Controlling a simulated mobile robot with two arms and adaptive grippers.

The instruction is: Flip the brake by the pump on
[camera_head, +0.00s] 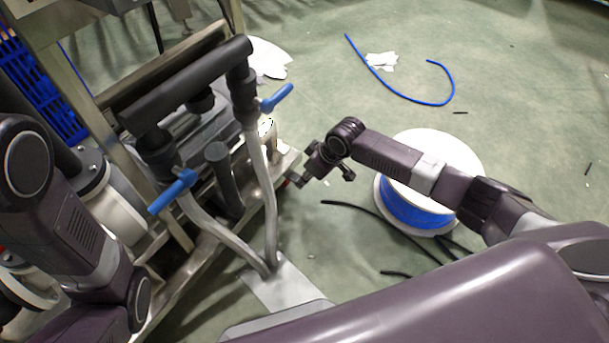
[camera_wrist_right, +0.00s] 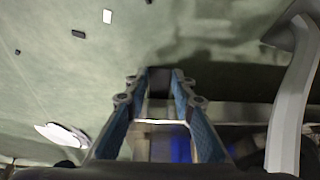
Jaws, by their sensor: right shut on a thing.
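The pump cart (camera_head: 262,195) stands at the left of the head view, with a metal lower rail. My right gripper (camera_head: 296,182) is low beside the rail's right-hand end, where a small bit of red shows. In the right wrist view its two blue-padded fingers (camera_wrist_right: 160,80) are shut on a small dark piece between the tips, which seems to be the brake. The fingers hide most of it, so I cannot tell its position. My left arm comes in at the left; its gripper is out of view.
Two grey pipes with blue valve handles (camera_head: 276,98) (camera_head: 173,191) rise beside my right gripper. A white spool with blue hose (camera_head: 430,150) stands under my right forearm. A loose blue hose (camera_head: 400,97) lies on the green floor, which is mostly clear.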

